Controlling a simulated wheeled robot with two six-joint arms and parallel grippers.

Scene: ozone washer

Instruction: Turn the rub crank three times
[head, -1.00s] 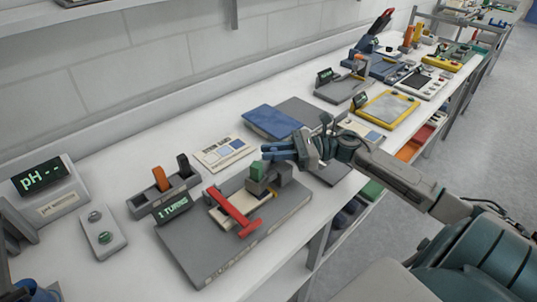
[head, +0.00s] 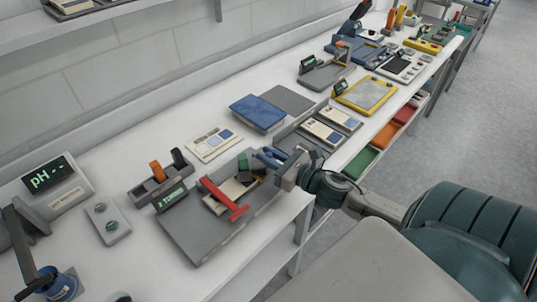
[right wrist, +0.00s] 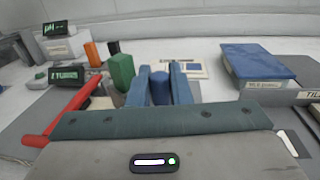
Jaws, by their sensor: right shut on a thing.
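The rub tester has a grey base plate (head: 200,235), a red bar (head: 224,199) across a cream strip (head: 228,190), and a green block (head: 249,160) at its right end. Its small display (head: 172,197) reads 1 TURNS in the right wrist view (right wrist: 66,74). My right gripper (head: 268,157) is just right of the green block. In the right wrist view its two blue fingers stand on either side of a blue upright knob (right wrist: 160,88), which looks like the crank's grip. The gripper hides the rest of the crank. My left gripper is out of view.
A pH meter (head: 58,188) and a small grey button box (head: 108,221) stand to the left. A blue pad (head: 257,111) and a colour card (head: 213,143) lie behind. Trays and other testers line the bench to the right.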

